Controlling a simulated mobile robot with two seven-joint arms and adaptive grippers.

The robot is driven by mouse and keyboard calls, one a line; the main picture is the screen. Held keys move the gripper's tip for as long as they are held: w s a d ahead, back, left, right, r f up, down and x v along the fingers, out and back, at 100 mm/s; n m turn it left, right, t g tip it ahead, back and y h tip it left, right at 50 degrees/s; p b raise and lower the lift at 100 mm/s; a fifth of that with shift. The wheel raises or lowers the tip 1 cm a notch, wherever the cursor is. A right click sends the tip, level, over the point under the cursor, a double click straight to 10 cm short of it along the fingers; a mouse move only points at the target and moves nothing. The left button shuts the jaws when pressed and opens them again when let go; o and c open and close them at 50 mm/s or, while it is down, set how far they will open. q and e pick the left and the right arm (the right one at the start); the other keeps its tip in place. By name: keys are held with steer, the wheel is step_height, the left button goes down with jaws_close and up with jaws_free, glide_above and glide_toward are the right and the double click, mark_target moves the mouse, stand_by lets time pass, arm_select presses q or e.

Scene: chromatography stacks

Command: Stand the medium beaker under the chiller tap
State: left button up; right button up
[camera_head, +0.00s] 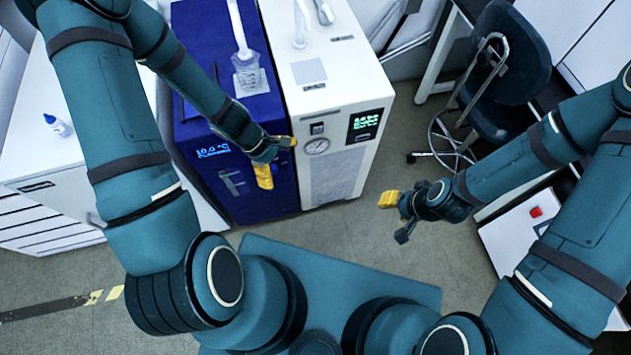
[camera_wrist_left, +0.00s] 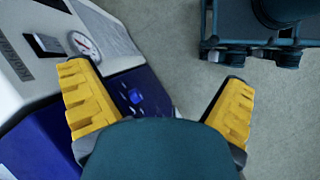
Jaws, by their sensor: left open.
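My right gripper (camera_head: 396,216) is open and empty over the floor.
A white bench (camera_head: 35,150) holds a small bottle (camera_head: 55,125) at left. A dark chair (camera_head: 505,60) stands at right. Floor before the units is clear.

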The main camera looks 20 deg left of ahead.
arm_select(q)
steer(key=s+d+f+m+t+y, duration=0.1)
steer(key=s+d+m, duration=0.1)
steer(key=d+m, duration=0.8)
steer(key=m, duration=0.3)
steer(key=shift+s+f+m+y, duration=0.2)
steer(key=shift+f+m+y, duration=0.15)
steer(key=shift+m+y, duration=0.05)
steer(key=shift+d, duration=0.1)
